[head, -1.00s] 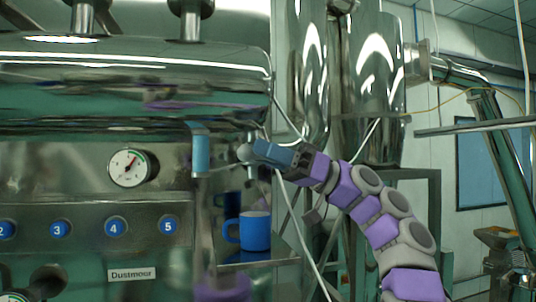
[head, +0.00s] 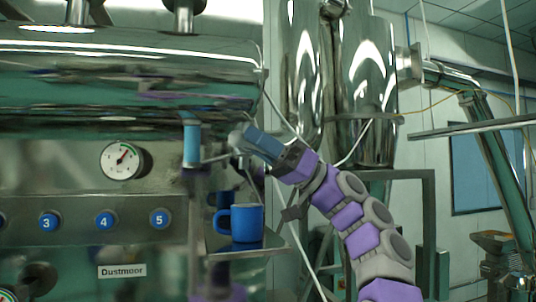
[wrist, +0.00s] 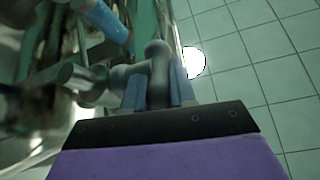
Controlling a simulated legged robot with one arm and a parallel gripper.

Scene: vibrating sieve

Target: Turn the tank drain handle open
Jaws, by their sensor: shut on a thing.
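The tank drain handle (wrist: 158,78) is a grey bar with a rounded end. In the wrist view it stands between the two blue fingers of my gripper (wrist: 158,92), which is shut on it. A grey stem runs from it to the left towards the shiny valve body (wrist: 75,75). In the head view my gripper (head: 258,143) reaches up and left to the handle's rounded grey end (head: 238,136), beneath the right end of the steel tank (head: 130,75). The fingers and wrist hide part of the handle there.
A blue-sleeved part (head: 192,142) hangs left of the handle; it also shows in the wrist view (wrist: 105,20). A blue mug (head: 240,222) stands on a small shelf (head: 235,253) below my gripper. A pressure gauge (head: 121,160) and numbered blue buttons (head: 104,221) are at left.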

